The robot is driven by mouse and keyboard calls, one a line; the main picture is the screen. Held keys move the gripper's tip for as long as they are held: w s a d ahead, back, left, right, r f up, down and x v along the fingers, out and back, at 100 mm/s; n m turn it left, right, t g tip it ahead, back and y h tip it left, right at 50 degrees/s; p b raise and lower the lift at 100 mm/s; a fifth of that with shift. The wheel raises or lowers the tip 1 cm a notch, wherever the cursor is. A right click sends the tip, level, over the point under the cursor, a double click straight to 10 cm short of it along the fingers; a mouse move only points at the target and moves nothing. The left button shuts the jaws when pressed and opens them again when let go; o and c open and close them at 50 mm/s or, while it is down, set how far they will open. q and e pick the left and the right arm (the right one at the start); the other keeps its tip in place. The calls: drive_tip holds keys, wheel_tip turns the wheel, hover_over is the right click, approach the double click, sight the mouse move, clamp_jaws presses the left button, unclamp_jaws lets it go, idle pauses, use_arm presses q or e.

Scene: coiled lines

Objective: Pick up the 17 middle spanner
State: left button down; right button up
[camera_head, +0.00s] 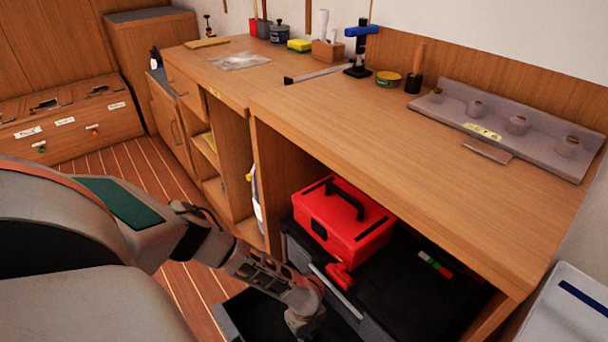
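I cannot make out the 17 middle spanner or any other spanner in this view. My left arm comes in from the left, and its gripper (306,318) is at the bottom edge, over an open dark drawer (228,320) of the black tool chest (400,290). The gripper points down, and its fingertips are not clear, so I cannot tell whether it is open or shut. The arm and the frame's lower edge hide most of the drawer's inside. My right gripper is not in view.
A red toolbox (342,225) stands on the chest under the wooden workbench (380,125). The bench edge overhangs the chest. A grey rack (500,125) and small tools stand at the bench's back. The bench front is clear. A white surface (565,310) is at lower right.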

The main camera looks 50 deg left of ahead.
use_arm(q)
wheel_tip(320, 180, up, 12)
drive_tip(key=w+p, duration=0.1)
drive_tip(key=p, duration=0.3)
wheel_tip(320, 180, up, 7)
drive_tip(key=p, duration=0.3)
hover_over(306, 338)
drive_tip(key=shift+s, duration=0.1)
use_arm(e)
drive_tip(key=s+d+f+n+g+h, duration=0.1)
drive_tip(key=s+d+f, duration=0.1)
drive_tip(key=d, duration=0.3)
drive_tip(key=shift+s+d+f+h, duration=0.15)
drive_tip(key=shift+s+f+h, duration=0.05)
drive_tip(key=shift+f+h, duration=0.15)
